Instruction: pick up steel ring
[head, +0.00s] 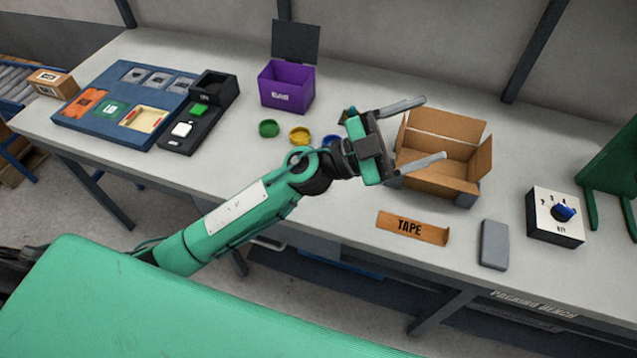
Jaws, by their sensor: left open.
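I cannot make out a steel ring in the head view. My left gripper (435,127) is open, with its two fingers spread wide and pointing right. The fingers are over or in front of the left part of an open cardboard box (476,183), and nothing shows between them but the box behind. A green round piece (268,128), a yellow one (299,136) and a blue one (331,140) lie in a row left of the gripper. The blue one is partly hidden by my left arm. My right gripper is not in view.
A purple bin (286,86) with a raised dark lid stands at the back. A blue tray (80,121) and a black button box (180,143) are at the left.

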